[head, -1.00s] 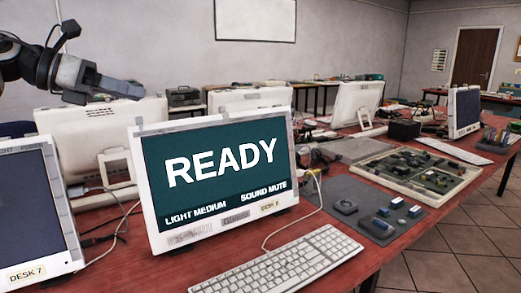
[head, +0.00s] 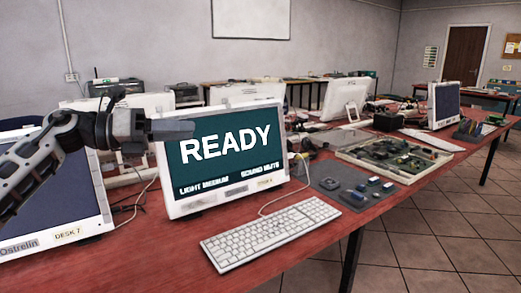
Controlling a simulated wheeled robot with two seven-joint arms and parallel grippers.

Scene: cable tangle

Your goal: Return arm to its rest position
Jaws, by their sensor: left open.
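My left arm comes in from the left, and its gripper (head: 172,130) is in front of the upper left part of the white monitor (head: 184,209). The fingers point right and are seen edge-on, open with nothing between them. The gripper covers part of the monitor's left frame. The monitor's teal screen reads READY, with LIGHT MEDIUM and SOUND MUTE below. My right gripper is not in the head view.
A red table (head: 330,240) carries a white keyboard (head: 270,233), a grey mat (head: 350,197) with small parts and a tray of circuit boards (head: 395,158). A second monitor (head: 50,200) marked DESK 7 stands at left. Tiled floor (head: 430,240) is clear at right.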

